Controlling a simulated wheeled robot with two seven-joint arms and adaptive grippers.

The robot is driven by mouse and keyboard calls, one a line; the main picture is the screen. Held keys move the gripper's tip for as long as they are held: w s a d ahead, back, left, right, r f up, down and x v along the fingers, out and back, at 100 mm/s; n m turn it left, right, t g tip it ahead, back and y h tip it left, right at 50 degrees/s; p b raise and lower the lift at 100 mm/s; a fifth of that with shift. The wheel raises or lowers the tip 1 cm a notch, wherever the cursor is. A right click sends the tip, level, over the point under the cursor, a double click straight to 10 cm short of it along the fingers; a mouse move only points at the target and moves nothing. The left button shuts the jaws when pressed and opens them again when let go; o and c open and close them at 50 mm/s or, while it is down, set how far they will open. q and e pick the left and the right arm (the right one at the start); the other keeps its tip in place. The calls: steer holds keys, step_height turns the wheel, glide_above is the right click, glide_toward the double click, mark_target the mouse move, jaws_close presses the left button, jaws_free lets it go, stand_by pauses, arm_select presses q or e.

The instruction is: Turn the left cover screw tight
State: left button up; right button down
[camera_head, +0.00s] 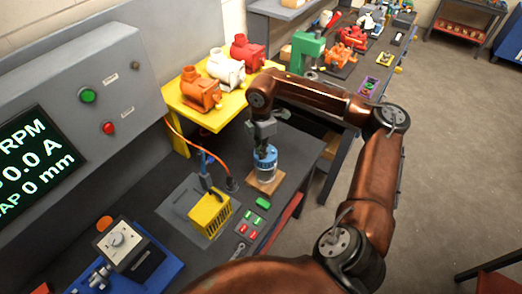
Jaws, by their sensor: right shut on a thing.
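The left cover screw cannot be told apart at this size. My left gripper is not in view.
A yellow stand (183,108) with orange, white and red motors is behind. A grey control box (75,95) is at the left.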

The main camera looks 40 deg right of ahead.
steer(key=shift+w+r, duration=0.2)
steer(key=shift+r, duration=0.05)
stand_by(0.3)
steer(key=c, duration=2.2)
jaws_free()
steer(key=shift+o, duration=1.2)
steer(key=shift+s+f, duration=0.1)
steer(key=shift+f, duration=0.05)
step_height(320, 180, up, 12)
